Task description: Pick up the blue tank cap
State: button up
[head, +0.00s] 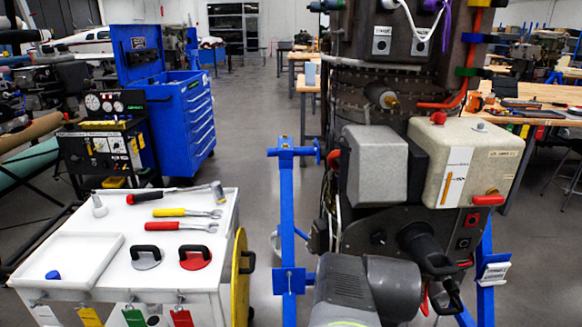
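The blue tank cap (53,275) is a small blue piece in the shallow white tray (98,262), near its front left. The tray is at the left front of the white cart top. My grey arm shows at the bottom right of centre, in front of the turbine stand. My gripper (446,292) appears as a dark shape at the arm's end, far to the right of the cap and apart from it. It blends into the dark engine parts, so its fingers are not clear. I see nothing certain in it.
On the white cart (130,245) lie a red-handled ratchet (150,197), two wrenches (186,212), two round black-handled pieces (196,257) and a small grey fitting (99,207). A yellow disc (240,270) hangs at its right side. A blue stand post (286,210) rises between cart and arm.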

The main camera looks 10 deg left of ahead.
aim_at(55, 275)
jog(key=u, duration=2.3)
jog(key=i+j+z, duration=0.3)
jog(key=i+j, duration=0.9)
jog(key=i, duration=0.1)
